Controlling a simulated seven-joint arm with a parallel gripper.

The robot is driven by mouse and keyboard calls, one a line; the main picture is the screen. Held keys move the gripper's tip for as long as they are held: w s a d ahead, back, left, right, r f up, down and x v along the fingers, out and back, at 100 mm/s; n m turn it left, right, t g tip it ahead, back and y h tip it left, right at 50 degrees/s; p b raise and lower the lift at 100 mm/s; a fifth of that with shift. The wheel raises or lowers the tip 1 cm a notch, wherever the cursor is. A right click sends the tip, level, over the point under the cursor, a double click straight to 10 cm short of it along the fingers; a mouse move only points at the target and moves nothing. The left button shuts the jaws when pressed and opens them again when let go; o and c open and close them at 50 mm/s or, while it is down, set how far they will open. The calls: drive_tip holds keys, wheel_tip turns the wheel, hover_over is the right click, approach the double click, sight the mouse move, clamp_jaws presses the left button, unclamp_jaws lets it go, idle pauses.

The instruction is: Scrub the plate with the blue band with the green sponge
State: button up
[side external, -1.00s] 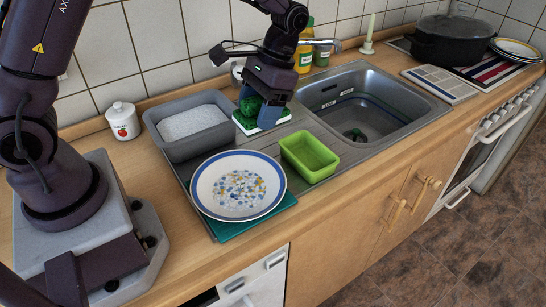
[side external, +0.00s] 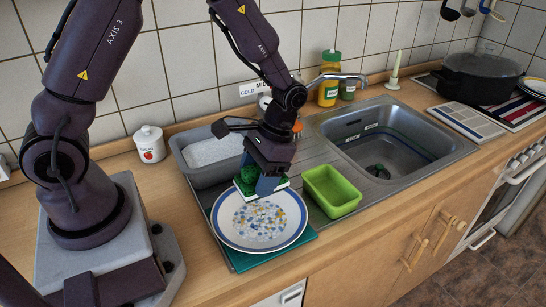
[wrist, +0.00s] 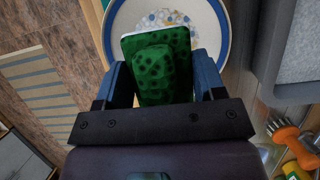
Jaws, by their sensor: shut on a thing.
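The plate with the blue band (side external: 262,230) lies face up, with a speckled blue and yellow centre. It also shows in the wrist view (wrist: 222,40), beyond the sponge. My gripper (side external: 267,184) is shut on the green sponge (side external: 246,184), which has a pale layer underneath. In the wrist view the sponge (wrist: 160,65) sits between the two blue fingers of my gripper (wrist: 164,80) and overlaps the plate's near part. The sponge is over the plate's back part. I cannot tell whether it touches the plate.
A teal mat (side external: 295,244) lies under the plate. A green tub (side external: 332,190) stands close on the right, and a grey basin (side external: 200,172) behind. The sink (side external: 390,145) is farther right. A white apple canister (side external: 150,145) stands left of the basin.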

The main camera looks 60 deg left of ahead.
sight(249, 222)
drive_tip(key=shift+s+f, duration=0.55)
drive_tip(key=shift+f, duration=0.15)
drive_tip(key=shift+w+f, duration=0.15)
drive_tip(key=shift+f, duration=0.05)
drive_tip(key=shift+f, duration=3.35)
drive_tip(key=shift+f, duration=0.65)
drive_tip(key=shift+w, duration=0.3)
drive_tip(key=shift+s+a, duration=0.15)
drive_tip(key=shift+s+a, duration=0.15)
drive_tip(key=shift+s, duration=0.05)
